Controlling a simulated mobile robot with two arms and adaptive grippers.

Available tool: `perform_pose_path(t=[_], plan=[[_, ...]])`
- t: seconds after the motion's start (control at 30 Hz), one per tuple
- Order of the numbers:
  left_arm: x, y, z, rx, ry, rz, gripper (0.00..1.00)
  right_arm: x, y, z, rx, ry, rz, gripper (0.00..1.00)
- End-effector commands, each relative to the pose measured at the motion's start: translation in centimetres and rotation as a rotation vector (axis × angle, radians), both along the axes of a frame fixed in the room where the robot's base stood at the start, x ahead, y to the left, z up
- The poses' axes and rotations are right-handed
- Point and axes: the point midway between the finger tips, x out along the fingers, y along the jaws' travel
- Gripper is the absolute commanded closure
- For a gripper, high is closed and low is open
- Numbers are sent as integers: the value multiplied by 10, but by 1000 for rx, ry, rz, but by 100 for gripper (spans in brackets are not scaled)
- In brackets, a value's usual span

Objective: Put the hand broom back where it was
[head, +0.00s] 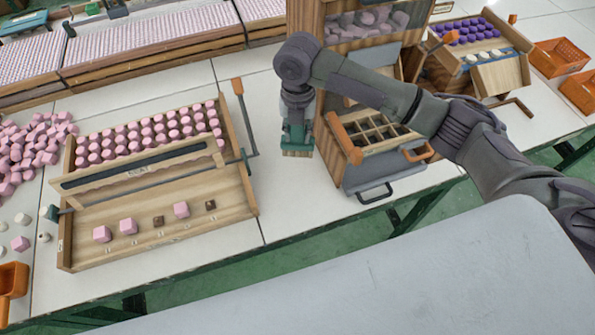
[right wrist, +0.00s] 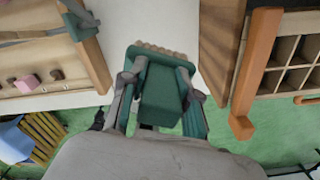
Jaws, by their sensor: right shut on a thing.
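The hand broom (head: 298,141) is green with a pale bristle edge and hangs bristles down over the white table, between the wooden tray and the wooden cabinet. My right gripper (head: 297,112) is shut on it from above. In the right wrist view both fingers of the gripper (right wrist: 163,84) clasp the sides of the broom's green body (right wrist: 160,104). Its bristles (right wrist: 157,48) show beyond the fingers. I cannot tell whether the bristles touch the table. My left gripper is in neither view.
The wooden tray (head: 250,213) with pink pieces is on the left, with an orange-handled lever (head: 238,88). The cabinet with a compartment box (head: 375,172) is close on the right. A strip of white table (head: 300,205) in front of the broom is free.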

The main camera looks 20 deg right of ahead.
Motion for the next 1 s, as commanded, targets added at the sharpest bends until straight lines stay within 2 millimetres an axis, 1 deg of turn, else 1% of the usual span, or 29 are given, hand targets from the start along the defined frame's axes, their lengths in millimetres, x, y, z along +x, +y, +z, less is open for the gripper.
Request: perform_pose_path(t=[0.07, 0.3, 0.57, 0.73, 0.8, 1.0], plan=[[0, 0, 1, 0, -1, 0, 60, 0, 1, -7, -1, 3, 28, 97], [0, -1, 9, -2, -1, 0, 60, 0, 0, -49, -2, 3, 37, 97], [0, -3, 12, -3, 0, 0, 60, 0, 1, -72, -1, 1, 36, 97], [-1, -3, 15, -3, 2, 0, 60, 0, 0, -96, -1, 3, 36, 97], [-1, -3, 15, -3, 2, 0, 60, 1, 0, -101, -1, 0, 36, 97], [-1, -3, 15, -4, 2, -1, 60, 1, 0, -101, -1, -1, 36, 97]])
